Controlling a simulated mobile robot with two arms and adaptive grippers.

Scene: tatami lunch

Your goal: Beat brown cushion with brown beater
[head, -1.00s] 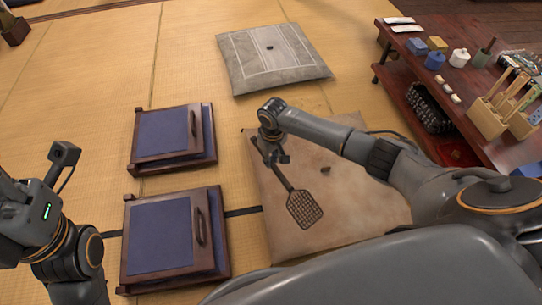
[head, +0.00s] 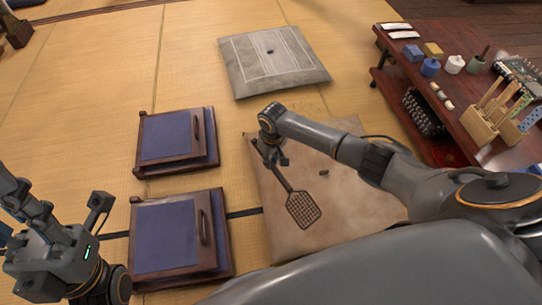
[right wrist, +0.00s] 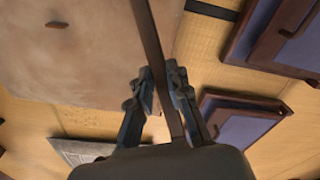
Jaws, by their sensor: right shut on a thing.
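The brown cushion (head: 355,210) lies flat on the tatami in front of me, partly hidden by my right arm. It also shows in the right wrist view (right wrist: 75,70). The brown beater (head: 303,210) has a round-edged lattice head, seen over the left part of the cushion. I cannot tell whether it touches. My right gripper (head: 277,160) is shut on the beater's handle, above the cushion's left edge. In the right wrist view the fingers stand on both sides of the handle (right wrist: 148,30). My left gripper (head: 40,265) is at the lower left, away from the cushion, its fingers unclear.
A grey striped cushion (head: 245,80) lies farther back. Two dark wooden frames with blue panels, a far one (head: 165,137) and a near one (head: 165,237), are left of the brown cushion. A low red-brown table (head: 460,125) with small items stands at right.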

